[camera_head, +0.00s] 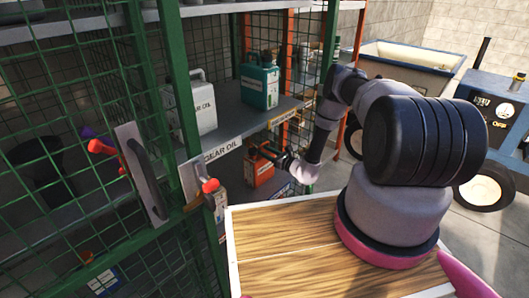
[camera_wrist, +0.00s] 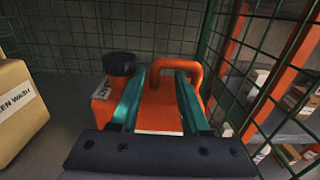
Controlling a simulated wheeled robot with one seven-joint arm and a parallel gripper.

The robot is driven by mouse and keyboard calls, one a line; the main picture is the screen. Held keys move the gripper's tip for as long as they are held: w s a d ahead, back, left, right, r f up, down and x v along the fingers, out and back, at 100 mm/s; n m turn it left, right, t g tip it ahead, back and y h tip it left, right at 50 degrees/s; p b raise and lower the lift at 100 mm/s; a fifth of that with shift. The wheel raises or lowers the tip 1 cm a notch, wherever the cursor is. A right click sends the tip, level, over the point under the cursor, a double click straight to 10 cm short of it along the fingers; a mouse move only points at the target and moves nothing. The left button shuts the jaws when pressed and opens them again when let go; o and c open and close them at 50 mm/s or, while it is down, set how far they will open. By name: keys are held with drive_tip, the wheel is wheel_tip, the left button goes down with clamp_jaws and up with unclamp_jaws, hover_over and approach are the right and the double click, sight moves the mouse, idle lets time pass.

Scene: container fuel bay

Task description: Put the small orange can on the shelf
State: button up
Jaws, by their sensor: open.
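The small orange can (camera_head: 259,170) stands upright on the lower shelf inside the green wire cage, below the shelf edge marked gear oil. In the wrist view the orange can (camera_wrist: 158,112) shows a black cap and an orange looped handle. My gripper (camera_head: 268,153) reaches into the cage at the can. Its two teal fingers (camera_wrist: 160,80) are open, apart, and lie in front of the can on either side of its middle, near the handle. I cannot tell whether they touch it. The can's lower part is hidden by my gripper.
A white can (camera_head: 196,108) and a teal can (camera_head: 259,82) stand on the shelf above. A tan box (camera_wrist: 15,110) is left of the orange can. Green mesh (camera_head: 60,150) and orange posts (camera_head: 290,40) border the cage. A wooden tray (camera_head: 285,255) is in front.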

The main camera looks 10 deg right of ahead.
drive_tip(key=v, duration=1.1)
drive_tip(key=shift+s+d, duration=0.15)
